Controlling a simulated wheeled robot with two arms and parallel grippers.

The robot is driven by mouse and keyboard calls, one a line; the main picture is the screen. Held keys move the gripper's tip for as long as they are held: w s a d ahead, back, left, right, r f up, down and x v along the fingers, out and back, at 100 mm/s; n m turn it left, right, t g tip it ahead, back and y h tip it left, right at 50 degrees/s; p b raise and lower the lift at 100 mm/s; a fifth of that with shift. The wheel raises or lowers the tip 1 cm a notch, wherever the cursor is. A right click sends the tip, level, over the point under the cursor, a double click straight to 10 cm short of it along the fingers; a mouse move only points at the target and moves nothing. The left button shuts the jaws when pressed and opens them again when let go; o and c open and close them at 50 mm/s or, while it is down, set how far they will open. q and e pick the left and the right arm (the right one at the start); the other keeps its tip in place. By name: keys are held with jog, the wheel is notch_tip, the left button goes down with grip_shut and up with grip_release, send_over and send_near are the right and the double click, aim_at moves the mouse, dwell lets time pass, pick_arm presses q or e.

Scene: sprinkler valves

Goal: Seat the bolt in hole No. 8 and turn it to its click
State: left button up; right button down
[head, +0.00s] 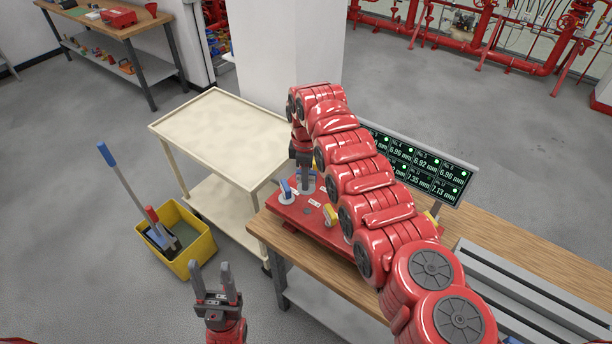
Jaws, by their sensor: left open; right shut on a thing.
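A red plate (310,222) with small pale labels lies on the wooden workbench. A grey fitting with a blue part (285,191) stands at its left corner, and a yellow part (330,214) stands nearer its right side. My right gripper (304,171) points down over the far side of the plate. It is shut on a grey, bolt-like piece (306,184) that shows only in part. I cannot tell whether this piece is in a hole, and no hole number is readable. My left gripper (214,275) is open and empty, in front of the bench at lower left.
A display (424,168) with green mm readings stands behind my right arm, partly hidden. A cream cart (225,130) stands left of the workbench (500,238). A yellow bucket (190,245) with tools stands on the floor. Grey rails (530,290) lie at the bench's right.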

aim_at(307, 194)
jog(key=shift+d, duration=0.1)
dwell(0.3)
jog(key=shift+d+f+b, duration=0.1)
jog(key=shift+f+b, duration=0.05)
jog(key=shift+b, duration=0.25)
notch_tip(307, 194, down, 7)
jog(key=b, duration=0.5)
jog(key=shift+b, duration=0.35)
jog(key=shift+b, duration=0.4)
dwell(0.6)
jog(key=shift+b, duration=0.4)
